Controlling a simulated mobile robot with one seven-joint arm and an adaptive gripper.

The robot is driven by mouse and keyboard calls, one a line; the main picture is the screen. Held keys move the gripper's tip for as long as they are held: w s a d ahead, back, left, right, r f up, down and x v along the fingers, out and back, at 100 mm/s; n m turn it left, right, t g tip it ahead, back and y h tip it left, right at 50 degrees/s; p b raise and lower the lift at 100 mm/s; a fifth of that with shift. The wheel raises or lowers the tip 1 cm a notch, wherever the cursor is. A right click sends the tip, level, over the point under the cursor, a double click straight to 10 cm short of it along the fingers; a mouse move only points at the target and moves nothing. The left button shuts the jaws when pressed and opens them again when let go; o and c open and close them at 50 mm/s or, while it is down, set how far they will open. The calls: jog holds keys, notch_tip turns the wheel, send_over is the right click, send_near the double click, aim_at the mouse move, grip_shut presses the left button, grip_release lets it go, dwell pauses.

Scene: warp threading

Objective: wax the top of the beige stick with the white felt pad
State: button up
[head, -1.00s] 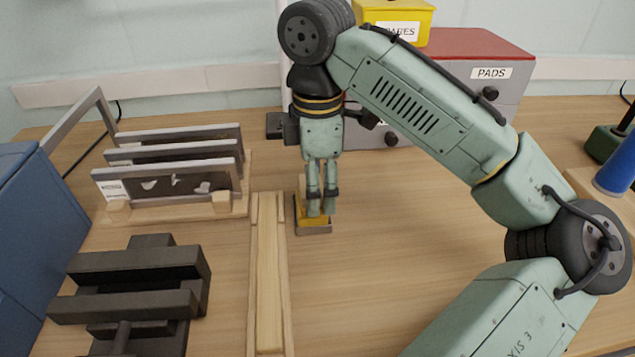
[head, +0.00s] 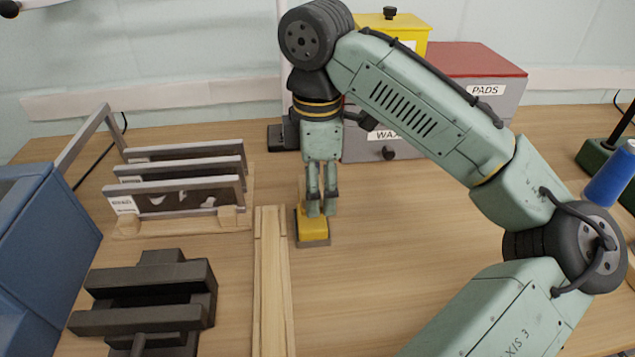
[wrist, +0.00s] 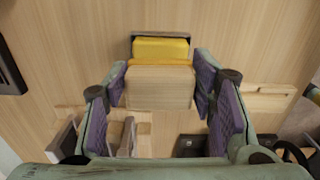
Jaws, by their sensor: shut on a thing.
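My gripper (head: 322,212) points straight down over the table and is shut on a light wooden block (wrist: 160,88). An orange strip runs along the block's far edge in the wrist view. A yellow block (head: 313,228) in a low grey tray is close by the fingertips; it also shows in the wrist view (wrist: 160,48), just past the held block. I cannot tell if the two touch. A long pale wooden piece (head: 271,290), seemingly the beige stick, lies left of my gripper. No white felt is visible; the held block's underside is hidden.
Framed panels stand in a wooden rack (head: 240,220) at the left. Dark stacked bars (head: 150,300) and a blue box (head: 40,240) are nearer. Grey drawers (head: 500,95) stand behind, a blue cone (head: 608,175) at the right. The table right of the tray is clear.

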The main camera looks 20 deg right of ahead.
jog(key=shift+r+p, duration=1.75)
jog(key=shift+p, duration=0.05)
jog(key=shift+f, duration=0.1)
